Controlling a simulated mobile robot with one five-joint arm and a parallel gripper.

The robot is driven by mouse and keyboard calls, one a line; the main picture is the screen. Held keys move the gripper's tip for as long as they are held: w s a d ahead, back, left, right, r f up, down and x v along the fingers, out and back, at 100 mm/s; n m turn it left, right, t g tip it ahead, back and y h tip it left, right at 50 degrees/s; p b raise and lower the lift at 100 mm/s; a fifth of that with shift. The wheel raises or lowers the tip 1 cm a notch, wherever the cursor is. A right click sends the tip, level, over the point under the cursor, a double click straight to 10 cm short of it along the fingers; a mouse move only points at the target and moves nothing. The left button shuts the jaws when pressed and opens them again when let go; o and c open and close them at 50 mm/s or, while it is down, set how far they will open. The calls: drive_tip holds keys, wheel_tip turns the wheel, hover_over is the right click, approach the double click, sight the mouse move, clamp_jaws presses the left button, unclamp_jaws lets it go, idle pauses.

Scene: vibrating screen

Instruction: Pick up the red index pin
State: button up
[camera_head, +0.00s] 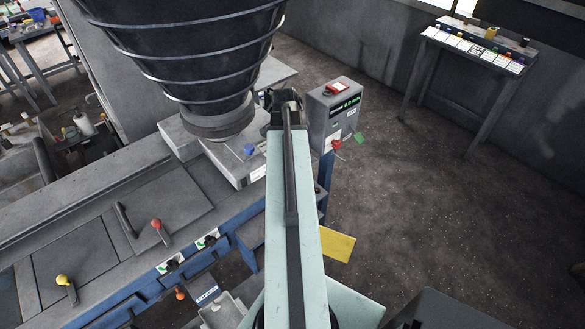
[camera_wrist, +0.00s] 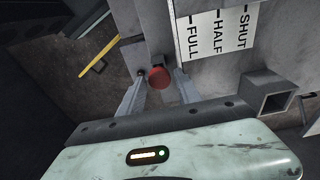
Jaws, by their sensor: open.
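The red index pin shows its round red head (camera_wrist: 158,77) in the wrist view, close to a grey bracket. My gripper (camera_wrist: 160,84) is open, with one pale finger on each side of the red head. I cannot tell whether either finger touches it. In the head view my gripper (camera_head: 283,103) is at the far end of my arm, beside the black ribbed hopper. The pin is not clearly seen there; my arm and gripper may cover it.
A white label (camera_wrist: 219,33) reading FULL, HALF, SHUT is right of the pin. A square metal tube (camera_wrist: 268,98) stands further right. In the head view, the hopper (camera_head: 190,60) hangs left of my gripper and a grey control box (camera_head: 330,115) stands right. Open floor lies right.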

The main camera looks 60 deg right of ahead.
drive_tip(key=shift+f, duration=0.25)
drive_tip(key=shift+c, duration=0.2)
clamp_jaws()
